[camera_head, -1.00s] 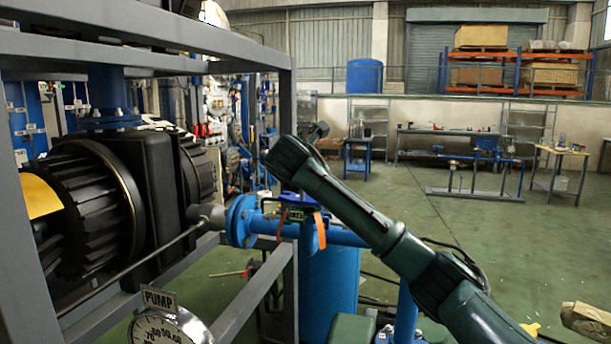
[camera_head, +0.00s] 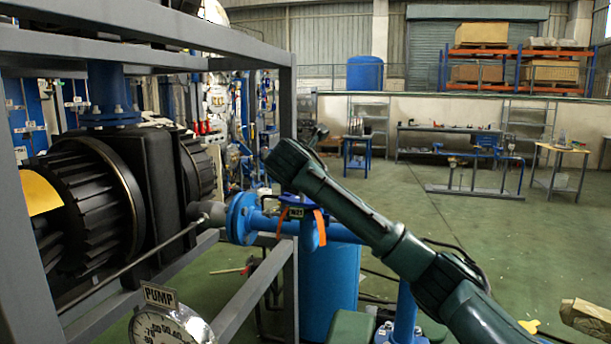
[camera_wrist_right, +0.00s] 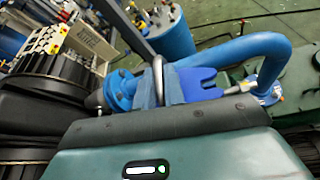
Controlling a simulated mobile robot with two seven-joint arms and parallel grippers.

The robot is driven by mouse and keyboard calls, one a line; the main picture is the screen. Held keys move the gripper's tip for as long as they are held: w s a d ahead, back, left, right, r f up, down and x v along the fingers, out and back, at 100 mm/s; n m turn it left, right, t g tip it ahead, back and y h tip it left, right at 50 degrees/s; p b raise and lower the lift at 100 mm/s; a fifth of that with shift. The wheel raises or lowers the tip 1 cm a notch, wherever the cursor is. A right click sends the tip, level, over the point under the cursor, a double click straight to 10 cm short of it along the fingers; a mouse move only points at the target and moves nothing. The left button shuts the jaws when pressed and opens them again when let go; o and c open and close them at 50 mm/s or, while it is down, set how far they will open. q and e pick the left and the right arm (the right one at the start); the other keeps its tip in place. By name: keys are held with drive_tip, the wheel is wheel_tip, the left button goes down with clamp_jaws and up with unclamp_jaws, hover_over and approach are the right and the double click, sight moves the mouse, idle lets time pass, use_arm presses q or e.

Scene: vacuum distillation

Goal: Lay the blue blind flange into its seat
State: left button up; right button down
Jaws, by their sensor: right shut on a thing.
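My right arm comes in from the right in the head view, its wrist above the blue pipe (camera_head: 345,233). My right gripper (camera_wrist_right: 160,88) is shut on a blue piece (camera_wrist_right: 203,78), apparently the blind flange, only partly visible around the grey-blue fingers. A thin grey loop stands between the fingers. In the head view the fingertips are hard to make out, near a tagged blue part (camera_head: 297,198). The round pipe flange (camera_head: 240,218) at the pump side is left of it and also shows in the wrist view (camera_wrist_right: 120,90). The seat is not clearly visible. My left gripper is out of view.
A grey frame (camera_head: 288,110) surrounds the black ribbed pump (camera_head: 90,205) at left. A pressure gauge (camera_head: 165,328) marked PUMP is low in front. A blue tank (camera_head: 330,285) stands below the pipe. Open floor and workbenches (camera_head: 448,130) lie beyond.

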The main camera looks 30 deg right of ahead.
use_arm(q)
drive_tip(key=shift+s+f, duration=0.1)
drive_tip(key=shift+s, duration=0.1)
use_arm(e)
drive_tip(key=shift+f, duration=0.2)
drive_tip(key=c, duration=1.5)
unclamp_jaws()
drive_tip(key=shift+o, duration=0.5)
drive_tip(key=shift+f, duration=0.2)
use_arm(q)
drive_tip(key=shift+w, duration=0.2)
use_arm(e)
drive_tip(key=shift+b+v, duration=0.4)
drive_tip(key=shift+v, duration=0.65)
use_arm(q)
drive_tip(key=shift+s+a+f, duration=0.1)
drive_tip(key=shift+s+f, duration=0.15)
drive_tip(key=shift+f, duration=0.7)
use_arm(e)
drive_tip(key=v, duration=1.1)
drive_tip(key=shift+r, duration=0.25)
